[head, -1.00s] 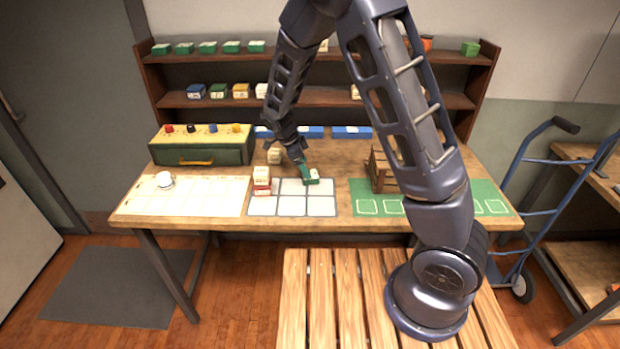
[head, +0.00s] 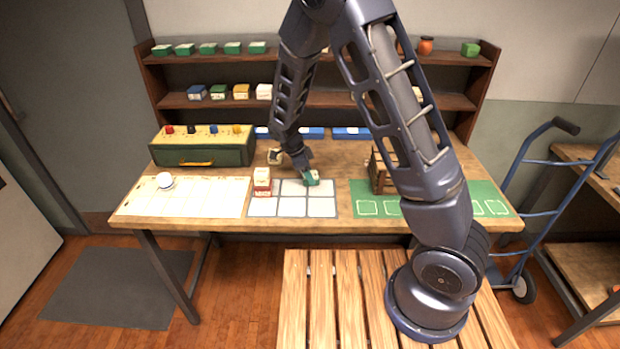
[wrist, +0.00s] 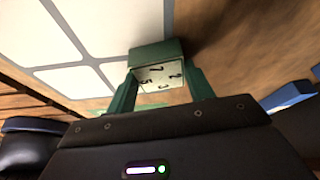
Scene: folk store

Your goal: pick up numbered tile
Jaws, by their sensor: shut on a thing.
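The numbered tile (wrist: 160,76) is a small block with a green side and a pale face carrying dark digits, seen in the wrist view. My gripper (wrist: 158,88) is shut on it, with a green finger on each side. In the head view my gripper (head: 308,178) is over the upper right part of the white-and-grey grid mat (head: 292,207), and the tile (head: 313,179) shows as a small green and pale patch at its tip. I cannot tell whether the tile touches the mat.
A red and cream block stack (head: 262,181) stands at the mat's upper left. A wooden crate (head: 382,172) and green mat (head: 362,192) lie to the right.

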